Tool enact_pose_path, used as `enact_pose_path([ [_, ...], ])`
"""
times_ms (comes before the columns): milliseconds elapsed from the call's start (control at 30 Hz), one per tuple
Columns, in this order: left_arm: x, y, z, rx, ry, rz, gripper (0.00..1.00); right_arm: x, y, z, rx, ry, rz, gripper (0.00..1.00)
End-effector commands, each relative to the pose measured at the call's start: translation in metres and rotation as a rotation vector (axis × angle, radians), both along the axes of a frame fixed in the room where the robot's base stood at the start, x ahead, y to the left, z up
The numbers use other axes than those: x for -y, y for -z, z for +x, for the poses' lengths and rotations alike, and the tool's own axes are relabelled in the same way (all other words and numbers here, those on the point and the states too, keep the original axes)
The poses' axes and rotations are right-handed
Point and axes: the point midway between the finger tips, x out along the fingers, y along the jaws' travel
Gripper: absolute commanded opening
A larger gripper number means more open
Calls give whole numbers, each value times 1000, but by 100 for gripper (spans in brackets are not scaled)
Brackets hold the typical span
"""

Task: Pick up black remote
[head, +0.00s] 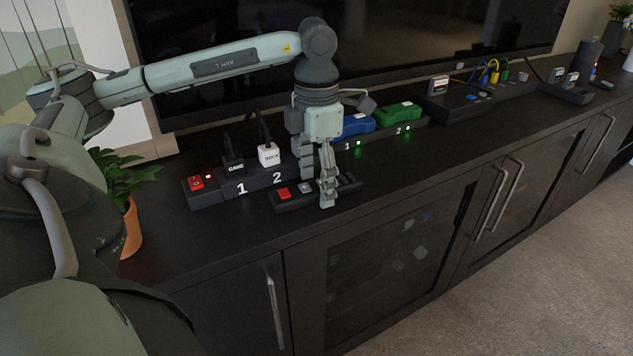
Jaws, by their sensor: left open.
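A long black remote (346,184) with a red button and a grey button lies on the dark cabinet top (420,165), near its front edge. My left gripper (325,190) points down over the remote, its fingers open around the middle of the remote or just in front of it. The fingers hide that middle part. I cannot tell whether they touch it. My right gripper is not in view.
A black power strip (207,193) with a red switch and plugs stands behind and left of the remote. Blue (357,125) and green (397,111) controllers sit in a dock behind. A TV (230,30) stands at the back. A potted plant (130,225) is at left.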

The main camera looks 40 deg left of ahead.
Motion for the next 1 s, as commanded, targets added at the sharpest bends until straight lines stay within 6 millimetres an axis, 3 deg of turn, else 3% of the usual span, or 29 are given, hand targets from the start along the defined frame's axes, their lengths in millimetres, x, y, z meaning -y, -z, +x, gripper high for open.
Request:
enact_pose_path([
  [167,0,0,0,0,0,0,66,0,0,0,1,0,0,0],
  [633,0,0,0,0,0,0,8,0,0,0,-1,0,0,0],
  [1000,0,-6,1,2,0,-1,8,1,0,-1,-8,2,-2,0],
])
